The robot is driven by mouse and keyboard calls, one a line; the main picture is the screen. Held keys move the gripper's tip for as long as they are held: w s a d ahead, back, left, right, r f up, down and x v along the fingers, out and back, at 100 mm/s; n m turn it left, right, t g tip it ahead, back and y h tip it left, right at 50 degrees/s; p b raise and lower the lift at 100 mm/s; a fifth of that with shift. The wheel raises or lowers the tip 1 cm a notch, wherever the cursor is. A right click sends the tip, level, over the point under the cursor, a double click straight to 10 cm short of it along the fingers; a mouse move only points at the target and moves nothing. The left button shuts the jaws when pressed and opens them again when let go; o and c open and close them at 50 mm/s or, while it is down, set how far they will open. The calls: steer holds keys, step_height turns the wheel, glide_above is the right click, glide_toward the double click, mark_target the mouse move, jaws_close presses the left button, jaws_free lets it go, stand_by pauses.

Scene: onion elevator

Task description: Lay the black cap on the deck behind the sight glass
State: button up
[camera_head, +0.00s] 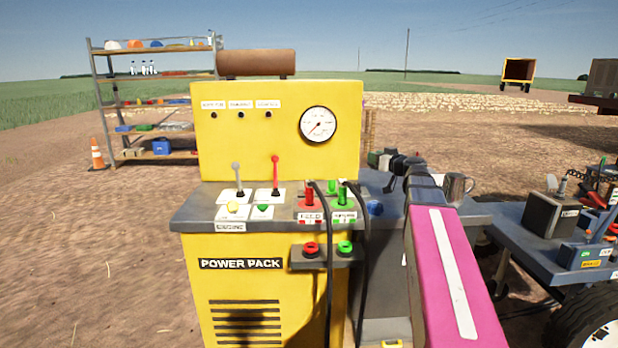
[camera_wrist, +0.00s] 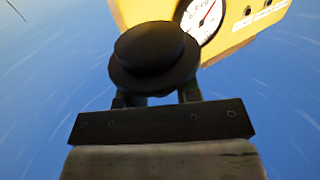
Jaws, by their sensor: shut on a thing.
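The black cap (camera_wrist: 153,57) is round with a wide brim and fills the upper middle of the wrist view. My gripper (camera_wrist: 155,98) is shut on it; the cap hides most of the fingertips. In the head view my gripper (camera_head: 388,160) is the dark cluster at the end of my pink arm, above the right part of the grey deck (camera_head: 205,212). I cannot pick out the cap clearly there. I cannot make out the sight glass; my gripper and arm cover part of the deck's right side.
The yellow power pack panel (camera_head: 230,150) with its gauge (camera_head: 318,124) rises left of my gripper. Levers, red and green couplings and black hoses (camera_head: 362,240) crowd the deck front. A blue knob (camera_head: 374,207) and a metal mug (camera_head: 457,187) stand near my arm.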

steer(key=m+h, duration=0.1)
steer(key=w+f+m+t+h, duration=0.1)
steer(key=w+h, duration=0.1)
steer(key=shift+a+f+m+t+h, duration=0.1)
steer(key=shift+f+m+t+h, duration=0.2)
steer(key=shift+m+h, duration=0.1)
steer(key=w+a+r+m+h, duration=0.2)
steer(key=a+r+m+h, duration=0.1)
steer(key=a+h, duration=0.2)
steer(key=shift+w+t, duration=0.25)
steer(key=shift+t, duration=0.15)
steer(key=shift+a, duration=0.1)
stand_by(0.4)
